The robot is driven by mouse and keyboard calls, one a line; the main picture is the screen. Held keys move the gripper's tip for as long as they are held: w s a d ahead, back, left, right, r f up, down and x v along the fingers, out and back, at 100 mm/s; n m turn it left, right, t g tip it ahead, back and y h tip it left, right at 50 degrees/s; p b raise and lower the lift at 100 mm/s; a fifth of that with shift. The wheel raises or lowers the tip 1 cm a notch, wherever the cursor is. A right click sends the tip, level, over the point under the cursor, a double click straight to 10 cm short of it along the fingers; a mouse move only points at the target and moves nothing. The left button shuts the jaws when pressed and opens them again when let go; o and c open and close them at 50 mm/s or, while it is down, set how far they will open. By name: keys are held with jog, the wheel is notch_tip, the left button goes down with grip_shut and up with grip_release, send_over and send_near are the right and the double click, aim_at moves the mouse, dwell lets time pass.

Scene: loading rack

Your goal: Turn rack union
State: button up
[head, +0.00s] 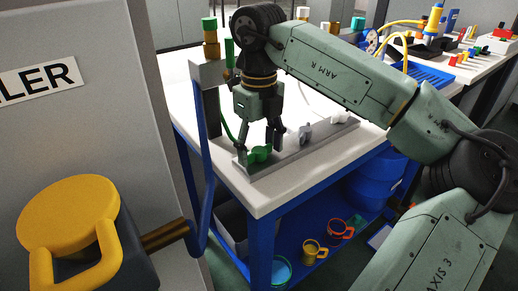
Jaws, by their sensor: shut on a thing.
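A grey rack rail (318,141) lies along the front edge of the white table. A green winged union (258,156) sits at its left end. My gripper (261,146) points down over this union, with a finger on each side, and is shut on it. The fingers partly hide the union. Two more winged unions, one grey (305,133) and one pale (338,115), sit farther right on the rail.
A grey post with a brass and green fitting (211,40) and a blue hose (202,150) stands left of my gripper. A large yellow handle (70,222) is in the left foreground. A blue tray (428,74) and small parts lie at the back right. Mugs (314,252) stand on the lower shelf.

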aim_at(259, 150)
jog(key=shift+m, duration=0.6)
jog(key=o, duration=1.1)
notch_tip(259, 150, up, 12)
jog(key=shift+r, duration=0.1)
